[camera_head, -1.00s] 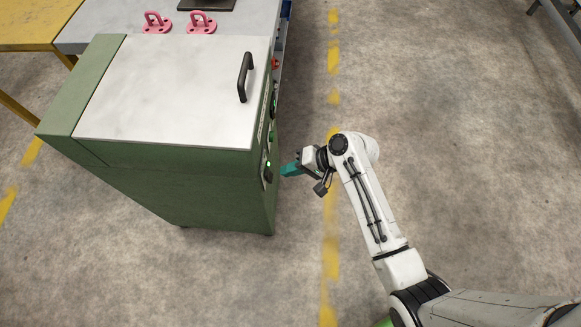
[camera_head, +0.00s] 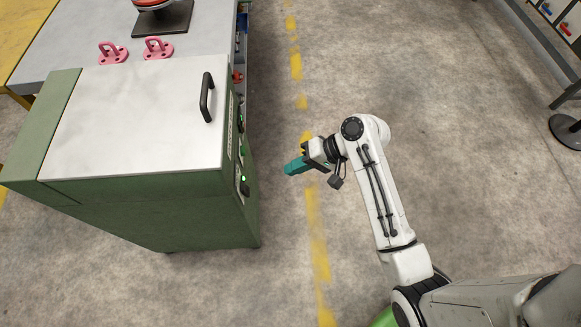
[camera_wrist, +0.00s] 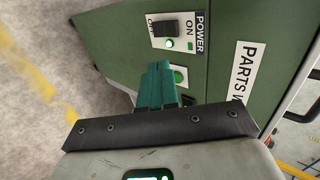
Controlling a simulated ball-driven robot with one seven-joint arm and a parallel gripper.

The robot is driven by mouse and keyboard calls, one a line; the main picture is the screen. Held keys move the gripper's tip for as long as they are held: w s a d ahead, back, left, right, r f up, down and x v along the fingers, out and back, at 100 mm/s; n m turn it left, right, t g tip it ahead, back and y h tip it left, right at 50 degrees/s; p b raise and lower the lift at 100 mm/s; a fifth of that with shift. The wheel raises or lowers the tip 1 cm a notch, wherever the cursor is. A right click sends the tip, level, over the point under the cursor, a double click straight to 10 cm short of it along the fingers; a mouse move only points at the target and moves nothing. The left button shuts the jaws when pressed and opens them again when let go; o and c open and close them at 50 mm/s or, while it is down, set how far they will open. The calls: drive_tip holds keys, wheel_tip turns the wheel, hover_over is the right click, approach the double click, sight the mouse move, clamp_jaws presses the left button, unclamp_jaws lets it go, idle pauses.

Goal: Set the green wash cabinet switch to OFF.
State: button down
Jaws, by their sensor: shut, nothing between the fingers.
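The green wash cabinet (camera_head: 150,215) stands at the left in the head view, with its control panel on the right side. The black power switch (camera_wrist: 165,28) is on a white plate marked POWER, OFF and ON in the wrist view. A green light glows at the switch's lower end; which way the rocker is tipped I cannot tell for sure. The switch also shows small in the head view (camera_head: 244,188). My gripper (camera_head: 288,169) has teal fingers, shut and empty, pointing at the panel with a clear gap. In the wrist view the fingers (camera_wrist: 160,68) appear below the switch plate.
A second green lit control (camera_wrist: 180,76) is beside the fingertips in the wrist view, near a PARTS label (camera_wrist: 243,70). The lid has a black handle (camera_head: 207,97). Two pink brackets (camera_head: 158,48) lie on the table behind.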

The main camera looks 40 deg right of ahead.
drive_tip(key=shift+f, duration=0.1)
drive_tip(key=f+b, duration=0.1)
drive_tip(key=b, duration=0.4)
drive_tip(key=shift+s+f, duration=0.15)
drive_tip(key=shift+f, duration=0.05)
drive_tip(key=shift+r, duration=0.15)
drive_tip(key=b, duration=0.1)
approach(248, 191)
drive_tip(key=x, duration=0.5)
drive_tip(key=shift+d+f, duration=0.1)
drive_tip(key=shift+f, duration=0.2)
drive_tip(key=shift+w+a+f, duration=0.2)
drive_tip(key=shift+w+a, duration=0.2)
drive_tip(key=shift+a, duration=0.05)
drive_tip(key=shift+b, duration=0.3)
